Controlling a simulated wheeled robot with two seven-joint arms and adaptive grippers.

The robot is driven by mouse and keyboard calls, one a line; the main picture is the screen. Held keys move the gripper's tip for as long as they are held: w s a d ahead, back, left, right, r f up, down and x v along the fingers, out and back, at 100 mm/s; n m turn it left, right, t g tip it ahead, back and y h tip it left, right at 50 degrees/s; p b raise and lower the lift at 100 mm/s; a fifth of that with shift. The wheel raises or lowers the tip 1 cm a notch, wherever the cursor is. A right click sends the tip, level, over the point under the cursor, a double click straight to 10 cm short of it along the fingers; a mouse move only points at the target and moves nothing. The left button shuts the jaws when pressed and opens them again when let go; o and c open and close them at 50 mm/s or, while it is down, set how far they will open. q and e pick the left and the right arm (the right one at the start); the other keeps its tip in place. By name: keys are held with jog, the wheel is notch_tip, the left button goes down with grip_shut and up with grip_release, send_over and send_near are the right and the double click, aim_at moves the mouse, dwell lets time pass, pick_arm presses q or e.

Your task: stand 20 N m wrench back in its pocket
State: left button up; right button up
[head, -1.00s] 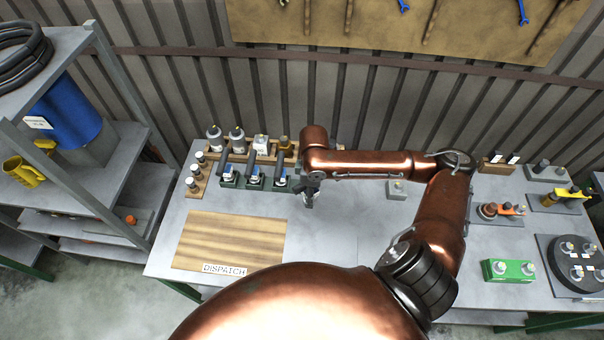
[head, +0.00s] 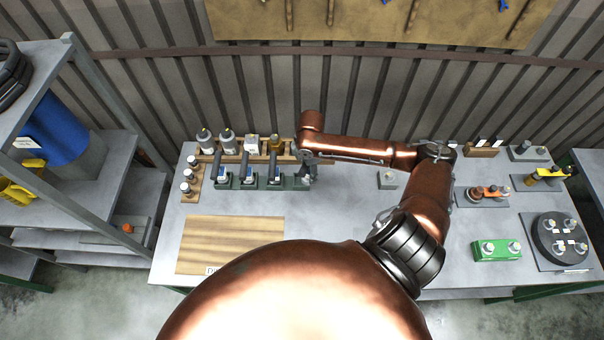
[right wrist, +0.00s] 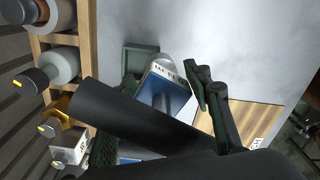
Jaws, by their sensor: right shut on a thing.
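My right gripper (head: 306,178) is at the right end of the dark green wrench rack (head: 234,184). In the right wrist view, a thick black handle (right wrist: 135,115) runs between its fingers, and the gripper is shut on it; I take it for the 20 N m wrench. A blue and white label block (right wrist: 168,92) is beside the handle; its number is hard to read. A green rack block (right wrist: 143,57) shows past it. Other black-handled wrenches (head: 246,165) stand in the rack to the left. The held wrench's lower end and its pocket are hidden. My left gripper is not in view.
A wooden dispatch board (head: 232,240) lies in front. A small grey block (head: 387,180) stands to the right. The table between is clear.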

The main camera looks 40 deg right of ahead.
jog(key=shift+w+d+f, duration=0.1)
jog(key=shift+w+f, duration=0.65)
jog(key=shift+f, duration=0.7)
jog(key=shift+w+d+f, duration=0.1)
jog(key=shift+w+f, duration=0.7)
jog(key=shift+f, duration=0.6)
jog(key=shift+w+d+f, duration=0.1)
jog(key=shift+w+f, duration=0.65)
jog(key=shift+f, duration=0.7)
jog(key=o, duration=1.5)
jog(key=shift+s+f, duration=0.1)
jog(key=shift+f, duration=0.05)
jog(key=shift+o, duration=0.2)
notch_tip(320, 180, up, 12)
